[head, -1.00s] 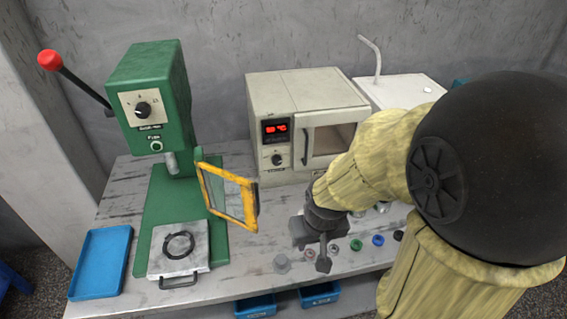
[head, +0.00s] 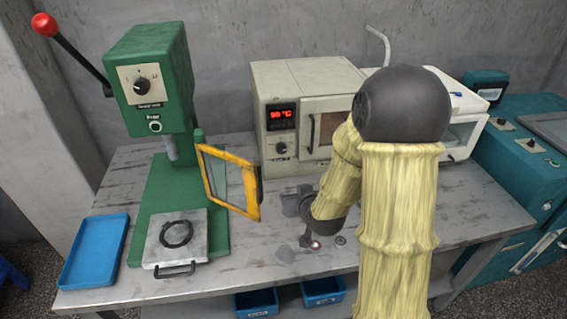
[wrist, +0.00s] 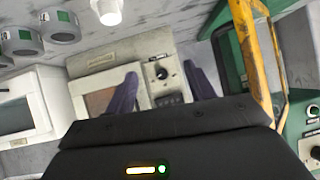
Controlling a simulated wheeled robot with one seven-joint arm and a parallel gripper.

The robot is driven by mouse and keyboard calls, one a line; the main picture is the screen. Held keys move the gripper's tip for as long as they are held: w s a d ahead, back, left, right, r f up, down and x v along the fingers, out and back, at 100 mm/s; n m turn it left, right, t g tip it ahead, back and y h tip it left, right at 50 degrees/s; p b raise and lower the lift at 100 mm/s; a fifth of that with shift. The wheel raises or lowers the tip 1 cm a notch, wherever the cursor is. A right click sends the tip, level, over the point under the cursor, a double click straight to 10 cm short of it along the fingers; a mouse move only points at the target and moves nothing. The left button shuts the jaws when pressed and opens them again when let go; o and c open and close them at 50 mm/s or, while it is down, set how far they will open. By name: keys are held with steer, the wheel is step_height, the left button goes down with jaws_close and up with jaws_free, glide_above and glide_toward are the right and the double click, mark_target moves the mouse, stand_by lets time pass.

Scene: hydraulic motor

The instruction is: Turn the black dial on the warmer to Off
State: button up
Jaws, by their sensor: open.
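The warmer (head: 288,85) is a beige box at the back of the bench, with a red lit temperature display (head: 281,116) above its black dial (head: 281,148). The dial shows in the wrist view (wrist: 162,73) as a round black knob on a pale plate. Its setting is too small to read. My gripper (head: 291,225) is low in front of the warmer, apart from the dial. In the wrist view my gripper (wrist: 161,72) has its two dark fingers spread and empty, with the dial showing between them from a distance.
A green press (head: 150,85) with its own black dial stands left. Its yellow-framed guard (head: 233,182) sticks out close to my gripper's left. The warmer's door handle (head: 311,134) is right of the dial. A blue tray (head: 95,250) lies at the far left.

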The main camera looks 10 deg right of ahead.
mark_target(282, 151)
steer(key=w+f+t+b, duration=0.1)
steer(key=t, duration=0.1)
steer(key=w+d+f+m+t+b, duration=0.1)
steer(key=w+t+b, duration=0.1)
steer(key=w+m+t+b, duration=0.1)
steer(key=t, duration=0.1)
steer(key=shift+w+d+f+t+b, duration=0.3)
steer(key=shift+w+f+t, duration=0.1)
steer(key=w+p, duration=0.1)
steer(key=w, duration=0.4)
steer(key=w+p, duration=0.1)
steer(key=w, duration=0.5)
steer(key=w+a+p, duration=0.1)
steer(key=w, duration=0.5)
steer(key=shift+w, duration=0.2)
steer(key=c, duration=1)
